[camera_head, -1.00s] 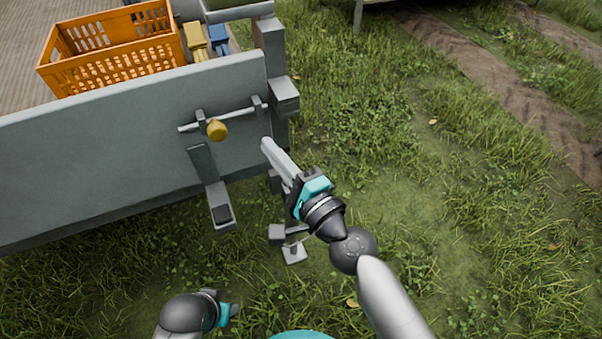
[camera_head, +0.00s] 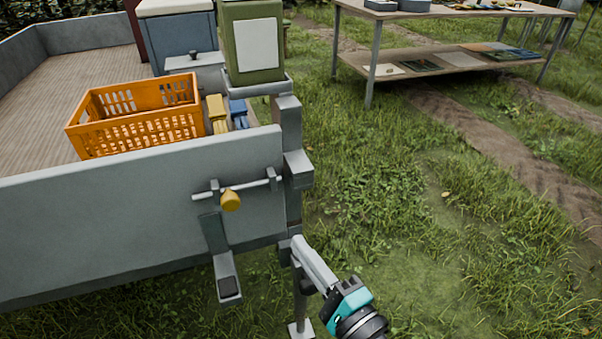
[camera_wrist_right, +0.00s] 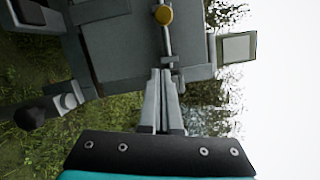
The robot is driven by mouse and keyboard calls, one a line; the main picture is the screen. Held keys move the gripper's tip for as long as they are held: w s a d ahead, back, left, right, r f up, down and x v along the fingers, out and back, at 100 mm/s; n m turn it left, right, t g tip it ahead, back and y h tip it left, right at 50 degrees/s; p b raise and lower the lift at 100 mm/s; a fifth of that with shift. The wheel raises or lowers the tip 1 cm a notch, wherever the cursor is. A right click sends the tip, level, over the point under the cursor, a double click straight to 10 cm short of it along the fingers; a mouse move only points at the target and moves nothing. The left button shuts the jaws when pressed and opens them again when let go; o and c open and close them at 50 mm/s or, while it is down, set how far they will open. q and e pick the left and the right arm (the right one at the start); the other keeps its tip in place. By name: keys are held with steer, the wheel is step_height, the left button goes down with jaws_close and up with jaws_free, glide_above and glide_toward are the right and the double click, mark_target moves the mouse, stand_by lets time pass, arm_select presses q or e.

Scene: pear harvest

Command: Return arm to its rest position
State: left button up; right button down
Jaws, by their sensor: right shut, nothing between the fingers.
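My right gripper (camera_head: 300,246) is shut and empty at the lower middle of the head view, in front of the trailer's right corner post. In the right wrist view its two fingers (camera_wrist_right: 161,76) lie together with nothing between them. The trailer's grey side panel (camera_head: 120,225) carries a latch bar with a yellow knob (camera_head: 231,200); the knob also shows in the wrist view (camera_wrist_right: 163,15). The fingers are below and right of the knob in the head view, apart from it. My left gripper is not in view.
An orange crate (camera_head: 140,134) stands on the trailer bed, with yellow and blue items beside it. A green box (camera_head: 238,75) with a pale panel sits at the trailer corner. A table (camera_head: 455,62) stands at the back right. Open grass (camera_head: 430,240) lies to the right.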

steer(key=shift+f, duration=0.1)
